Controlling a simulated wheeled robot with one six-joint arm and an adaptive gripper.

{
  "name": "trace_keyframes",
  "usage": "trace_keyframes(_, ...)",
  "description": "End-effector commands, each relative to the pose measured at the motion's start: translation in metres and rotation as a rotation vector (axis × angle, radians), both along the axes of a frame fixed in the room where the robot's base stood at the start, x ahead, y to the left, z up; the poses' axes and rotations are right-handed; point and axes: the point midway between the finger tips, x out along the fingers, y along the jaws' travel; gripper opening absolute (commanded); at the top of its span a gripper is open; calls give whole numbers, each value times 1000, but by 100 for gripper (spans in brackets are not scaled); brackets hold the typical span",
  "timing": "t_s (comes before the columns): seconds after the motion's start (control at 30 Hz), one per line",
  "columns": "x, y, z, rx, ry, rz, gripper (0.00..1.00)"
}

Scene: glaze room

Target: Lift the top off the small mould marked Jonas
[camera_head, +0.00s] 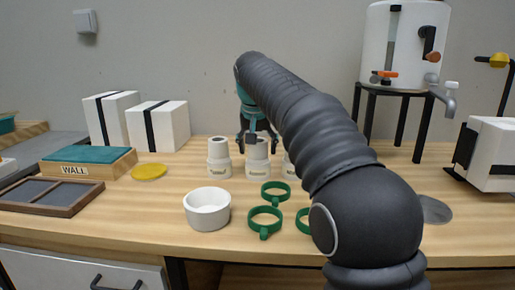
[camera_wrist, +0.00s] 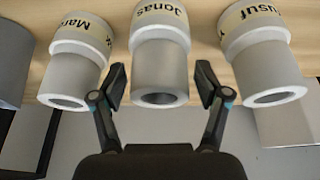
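Three small white moulds stand in a row on the wooden bench. The middle one, the Jonas mould (camera_head: 257,169), reads "Jonas" on its label in the wrist view (camera_wrist: 160,48). Its narrower top (camera_wrist: 160,75) is a round tube with an open end. My gripper (camera_wrist: 162,84) is open, with one finger on each side of this top and visible gaps between. In the head view my gripper (camera_head: 257,132) is over the middle mould and hides part of its top. I cannot tell the exact height of the fingertips.
The left mould (camera_head: 219,160), label starting "Mar", and the right Yusuf mould (camera_wrist: 262,62) stand close on either side. My arm partly hides the right one in the head view. Green rings (camera_head: 265,222) and a white bowl (camera_head: 207,210) lie in front. A yellow disc (camera_head: 149,172) is left.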

Motion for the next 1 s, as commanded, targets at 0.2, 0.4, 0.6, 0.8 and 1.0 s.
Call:
trace_keyframes(0.2, 0, 0, 0, 0, 0, 0, 20)
trace_keyframes(0.4, 0, 0, 0, 0, 0, 0, 20)
trace_keyframes(0.6, 0, 0, 4, 0, -1, 0, 20)
trace_keyframes(0.8, 0, 0, 19, 1, -2, 0, 20)
trace_keyframes(1.0, 0, 0, 39, 1, -2, 0, 20)
